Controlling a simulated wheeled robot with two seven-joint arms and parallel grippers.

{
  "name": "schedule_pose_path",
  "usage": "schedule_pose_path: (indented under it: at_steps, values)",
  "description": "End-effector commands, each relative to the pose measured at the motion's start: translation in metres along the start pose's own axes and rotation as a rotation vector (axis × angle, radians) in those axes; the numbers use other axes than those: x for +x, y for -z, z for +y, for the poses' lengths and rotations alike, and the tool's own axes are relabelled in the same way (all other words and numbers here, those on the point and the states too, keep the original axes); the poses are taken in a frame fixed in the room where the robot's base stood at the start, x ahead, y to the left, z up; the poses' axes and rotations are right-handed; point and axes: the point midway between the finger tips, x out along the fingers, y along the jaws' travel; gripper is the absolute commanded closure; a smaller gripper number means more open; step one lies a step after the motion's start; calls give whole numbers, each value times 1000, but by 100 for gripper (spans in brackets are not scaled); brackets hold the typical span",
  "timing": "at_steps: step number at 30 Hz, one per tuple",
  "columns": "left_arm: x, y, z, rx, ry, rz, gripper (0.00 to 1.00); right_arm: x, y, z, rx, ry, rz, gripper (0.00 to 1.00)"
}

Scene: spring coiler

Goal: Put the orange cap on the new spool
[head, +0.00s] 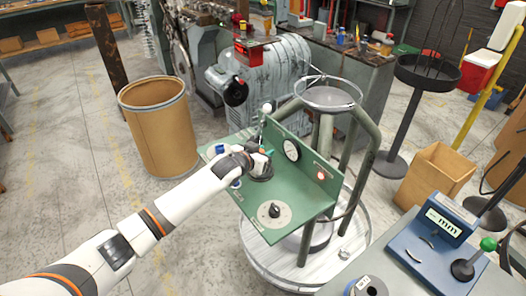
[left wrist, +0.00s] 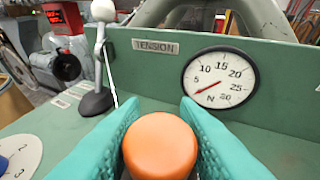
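The orange cap (left wrist: 160,145) sits between the two teal fingertips of my left gripper (left wrist: 160,140). The fingers touch it on both sides, so the gripper looks shut on it. In the head view my left gripper (head: 266,155) is over the left part of the green panel (head: 303,207), and the cap there is too small and covered to make out clearly. What lies under the cap is hidden. I cannot pick out the new spool for certain in either view. My right gripper is not in view.
A tension gauge (left wrist: 219,77) stands on the green upright plate behind the cap. A white-knobbed lever (left wrist: 100,60) is left of it. A black knob (head: 274,211) is on the panel's front. A cardboard drum (head: 158,125) and a blue measuring device (head: 436,243) stand nearby.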

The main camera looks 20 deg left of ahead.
Motion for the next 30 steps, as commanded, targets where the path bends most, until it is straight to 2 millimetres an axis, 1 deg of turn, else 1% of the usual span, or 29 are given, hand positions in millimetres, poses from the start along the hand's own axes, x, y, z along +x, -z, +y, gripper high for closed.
schedule_pose_path:
  at_steps: [1,3,11,14,16,17,18,20,27,30]
  values:
    - [0,0,0,0,0,0,62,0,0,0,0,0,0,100]
    - [0,0,0,0,0,0,54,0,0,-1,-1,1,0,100]
    - [0,-1,0,1,0,0,54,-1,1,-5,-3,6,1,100]
    - [-3,-8,1,1,0,-1,54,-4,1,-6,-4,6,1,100]
    - [-7,-16,1,3,-1,-2,54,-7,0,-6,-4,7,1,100]
    - [-10,-10,1,2,0,1,54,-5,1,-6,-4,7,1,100]
    - [-17,-10,0,2,1,0,54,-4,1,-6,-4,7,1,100]
    - [-28,-9,1,2,0,1,54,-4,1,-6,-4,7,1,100]
    - [-79,-9,1,2,0,1,54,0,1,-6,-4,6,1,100]
    - [-97,-10,0,3,0,1,54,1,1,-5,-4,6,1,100]
